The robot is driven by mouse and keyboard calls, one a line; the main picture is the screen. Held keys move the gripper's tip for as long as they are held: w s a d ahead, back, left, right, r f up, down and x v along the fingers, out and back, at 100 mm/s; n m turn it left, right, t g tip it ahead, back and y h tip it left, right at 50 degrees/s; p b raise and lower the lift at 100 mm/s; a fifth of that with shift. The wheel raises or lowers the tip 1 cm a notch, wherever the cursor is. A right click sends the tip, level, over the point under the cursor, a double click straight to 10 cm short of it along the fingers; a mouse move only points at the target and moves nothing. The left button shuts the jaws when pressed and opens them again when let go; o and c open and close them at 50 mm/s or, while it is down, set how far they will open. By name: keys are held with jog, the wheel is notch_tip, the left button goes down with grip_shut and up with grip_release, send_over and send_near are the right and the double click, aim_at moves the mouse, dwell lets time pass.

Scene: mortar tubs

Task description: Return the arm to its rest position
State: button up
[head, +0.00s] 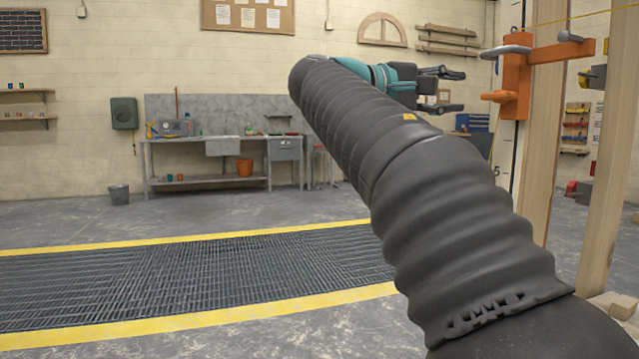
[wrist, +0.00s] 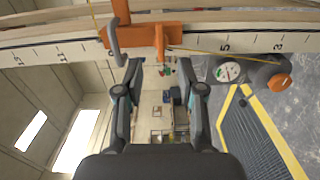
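My arm, in a ribbed black sleeve, rises from the lower right to the upper middle of the head view and bends there at a teal wrist band. My gripper (head: 455,90) points right, its two dark fingers spread with nothing between them. In the wrist view my gripper (wrist: 165,75) also shows open and empty. An orange clamp (head: 515,78) on an upright wooden post lies just beyond the fingertips in the head view, with a visible gap. The clamp also shows in the wrist view (wrist: 158,40).
The wooden post (head: 553,130) with a scale strip stands at right, another beside it. A grey gauge (wrist: 229,71) sits near the scale in the wrist view. A workbench (head: 215,140) stands at the back wall. The yellow-edged floor grating (head: 190,280) is clear.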

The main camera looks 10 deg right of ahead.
jog(key=w+a+f+n+t+y, duration=0.2)
jog(key=w+f+t+y, duration=0.1)
jog(key=w+f, duration=0.55)
jog(key=s+a+f+n+t+y, duration=0.1)
jog(key=a+f+y, duration=0.15)
jog(key=f, duration=0.55)
jog(key=s+a+f+y, duration=0.2)
jog(key=f+y, duration=0.2)
jog(key=f, duration=0.5)
jog(key=s+a+f+m+y+p, duration=0.2)
jog(key=s+a+f+y, duration=0.5)
jog(key=s+f, duration=0.55)
jog(key=s+a+f+m+p, duration=0.1)
jog(key=s+a+f, duration=0.1)
jog(key=s, duration=0.3)
jog(key=s+a+f+y+p, duration=0.1)
jog(key=s+a+f, duration=0.1)
jog(key=s+f, duration=0.2)
jog(key=s, duration=0.2)
jog(key=shift+s+a+f+m, duration=0.3)
jog(key=shift+m, duration=0.1)
jog(key=shift+y, duration=0.25)
